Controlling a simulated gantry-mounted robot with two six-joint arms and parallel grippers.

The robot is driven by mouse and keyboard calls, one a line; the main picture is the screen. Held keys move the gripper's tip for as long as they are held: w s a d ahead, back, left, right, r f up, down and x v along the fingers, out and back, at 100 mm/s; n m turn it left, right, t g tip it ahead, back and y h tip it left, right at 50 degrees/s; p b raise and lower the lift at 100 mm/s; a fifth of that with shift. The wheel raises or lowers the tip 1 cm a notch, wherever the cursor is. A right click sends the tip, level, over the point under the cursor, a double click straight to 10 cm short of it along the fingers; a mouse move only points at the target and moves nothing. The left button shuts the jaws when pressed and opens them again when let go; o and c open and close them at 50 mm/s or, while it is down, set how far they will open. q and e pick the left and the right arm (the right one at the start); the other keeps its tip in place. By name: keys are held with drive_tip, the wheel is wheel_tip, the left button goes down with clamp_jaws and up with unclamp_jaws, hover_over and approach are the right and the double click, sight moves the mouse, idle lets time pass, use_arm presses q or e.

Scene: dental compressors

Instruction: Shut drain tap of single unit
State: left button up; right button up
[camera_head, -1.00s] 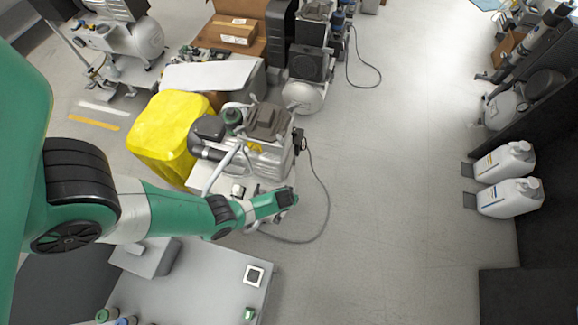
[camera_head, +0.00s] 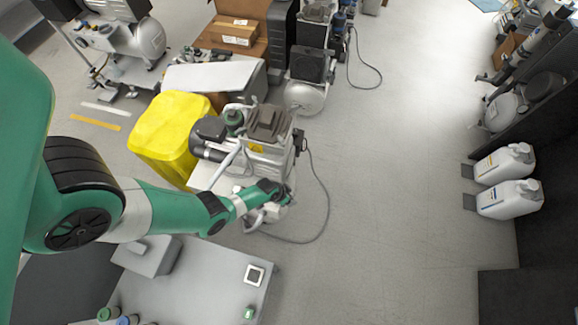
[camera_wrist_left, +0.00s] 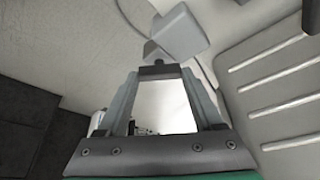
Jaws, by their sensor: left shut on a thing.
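The single compressor unit (camera_head: 268,125) stands left of centre in the head view, with a grey motor and pump head on top and a pale tank below. My left gripper (camera_head: 284,196) is at the unit's lower front, low over the tank end. In the left wrist view my left gripper (camera_wrist_left: 158,72) is shut, its fingertips around a small dark piece that appears to be the drain tap (camera_wrist_left: 158,62). The fingers hide most of it, so its angle cannot be told. A pale grey block (camera_wrist_left: 180,32) sits just beyond the fingertips. My right gripper is in neither view.
A yellow-draped bin (camera_head: 165,130) stands close left of the unit. A grey bench (camera_head: 200,285) lies in front. Two white canisters (camera_head: 510,195) stand far right. The middle floor is clear.

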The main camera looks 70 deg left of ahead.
use_arm(q)
drive_tip(key=m+h+b, duration=0.1)
drive_tip(key=m, duration=0.1)
drive_tip(key=m+b, duration=0.1)
drive_tip(key=m, duration=0.1)
drive_tip(key=shift+a+f+m+h, duration=0.15)
drive_tip(key=shift+m+h, duration=0.15)
drive_tip(key=shift+h, duration=0.1)
drive_tip(key=shift+m+h+b, duration=0.4)
drive_tip(key=shift+m, duration=0.5)
drive_tip(key=shift+a+m+h, duration=0.1)
drive_tip(key=shift+m+h, duration=0.2)
drive_tip(key=shift+m, duration=0.5)
drive_tip(key=shift+m+g+h, duration=0.3)
drive_tip(key=shift+m, duration=0.8)
drive_tip(key=o, duration=1.4)
drive_tip(key=shift+c, duration=0.2)
